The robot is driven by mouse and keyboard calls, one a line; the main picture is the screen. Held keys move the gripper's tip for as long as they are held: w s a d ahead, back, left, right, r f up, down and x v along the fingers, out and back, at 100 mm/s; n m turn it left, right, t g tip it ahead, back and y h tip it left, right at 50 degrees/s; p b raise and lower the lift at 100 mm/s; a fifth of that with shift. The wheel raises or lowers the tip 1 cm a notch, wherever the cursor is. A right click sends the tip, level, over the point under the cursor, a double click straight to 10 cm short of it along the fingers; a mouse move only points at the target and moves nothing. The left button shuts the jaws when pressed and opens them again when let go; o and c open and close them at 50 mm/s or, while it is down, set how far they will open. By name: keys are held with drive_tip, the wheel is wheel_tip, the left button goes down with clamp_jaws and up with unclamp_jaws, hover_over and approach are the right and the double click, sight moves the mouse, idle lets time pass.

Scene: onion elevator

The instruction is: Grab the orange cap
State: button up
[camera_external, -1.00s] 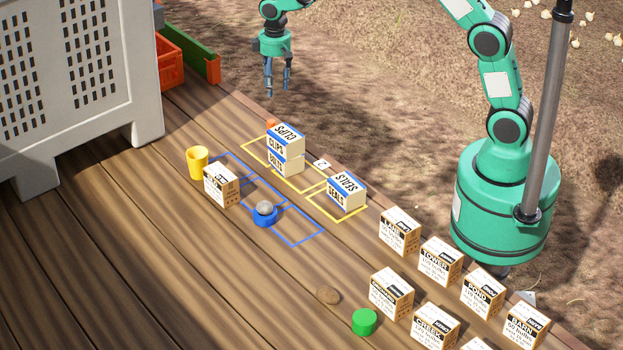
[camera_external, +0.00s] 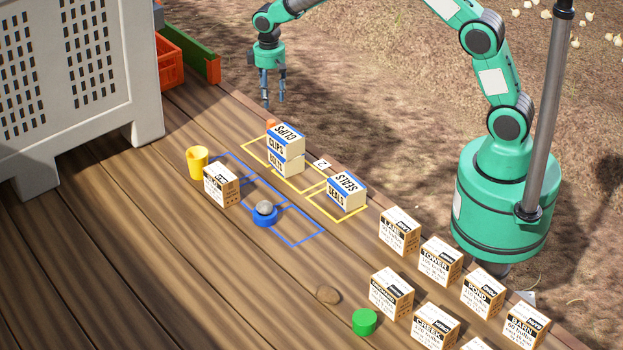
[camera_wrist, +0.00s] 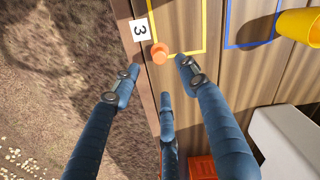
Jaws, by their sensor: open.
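The orange cap (camera_wrist: 160,53) lies on the wooden deck by the corner of a yellow outline, next to a white card marked 3. In the external view only a bit of the orange cap (camera_external: 271,125) shows behind the stacked CLIPS and BOLTS boxes. My gripper (camera_external: 273,101) hangs fingers-down above and beyond the deck's far edge, apart from the cap. In the wrist view my gripper (camera_wrist: 160,82) has its fingers spread and empty, with the cap just past the fingertips.
The CLIPS box (camera_external: 286,138) sits on another box close to the cap. A yellow cup (camera_external: 197,162), a blue cap with a round stone (camera_external: 264,212) and a SEALS box (camera_external: 346,191) stand nearby. A big grey crate (camera_external: 80,90) and an orange crate (camera_external: 168,65) are at left.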

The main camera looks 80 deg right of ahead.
sight(271, 121)
drive_tip(key=shift+f, duration=3.1)
drive_tip(key=shift+f, duration=0.1)
drive_tip(key=shift+d+f+p, duration=0.1)
drive_tip(key=shift+f+p, duration=0.4)
drive_tip(key=shift+f, duration=2.05)
drive_tip(key=c, duration=1)
